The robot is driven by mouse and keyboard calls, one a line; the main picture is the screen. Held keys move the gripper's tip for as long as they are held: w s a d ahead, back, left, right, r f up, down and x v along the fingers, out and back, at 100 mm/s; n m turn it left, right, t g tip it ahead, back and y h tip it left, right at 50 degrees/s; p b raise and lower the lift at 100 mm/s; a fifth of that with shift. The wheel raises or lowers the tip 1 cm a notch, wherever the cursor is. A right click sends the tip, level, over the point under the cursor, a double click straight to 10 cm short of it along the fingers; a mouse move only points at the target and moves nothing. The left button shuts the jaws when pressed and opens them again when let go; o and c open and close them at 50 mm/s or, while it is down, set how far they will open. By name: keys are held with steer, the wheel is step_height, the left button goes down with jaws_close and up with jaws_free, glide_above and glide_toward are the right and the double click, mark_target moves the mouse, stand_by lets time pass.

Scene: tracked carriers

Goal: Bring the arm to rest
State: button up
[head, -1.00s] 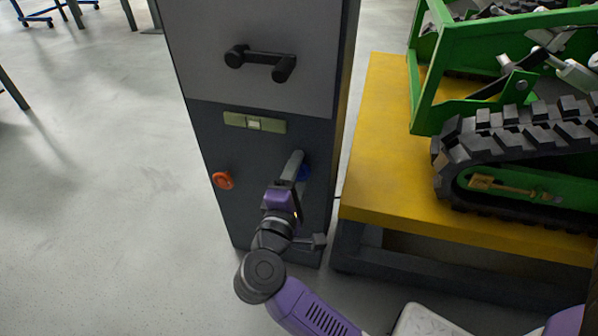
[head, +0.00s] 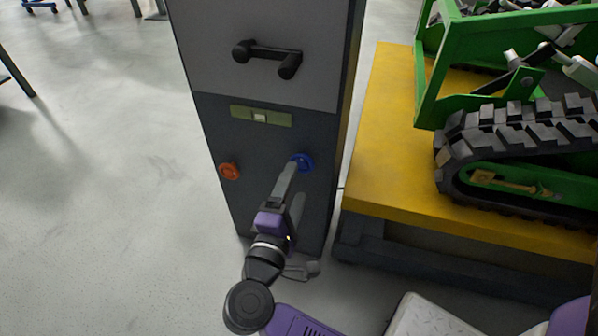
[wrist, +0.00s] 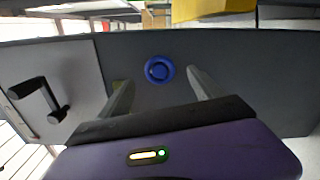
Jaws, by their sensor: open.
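My gripper (head: 294,187) is in front of the lower face of a tall grey cabinet (head: 275,205). Its two fingers are spread apart and empty, as the wrist view (wrist: 156,90) also shows. A round blue knob (head: 303,161) on the cabinet face lies just beyond the fingertips. In the wrist view the blue knob (wrist: 159,70) sits between the two fingers, farther off, with nothing gripping it. My arm reaches up from the bottom of the head view.
An orange knob (head: 229,171) is left of the blue one, below a green panel (head: 261,116). A black handle (head: 267,56) sits higher. A yellow platform (head: 385,150) bearing a green tracked carrier (head: 515,150) stands at right.

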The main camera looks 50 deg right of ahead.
steer(key=shift+s+a, duration=0.2)
steer(key=shift+a, duration=0.15)
stand_by(0.4)
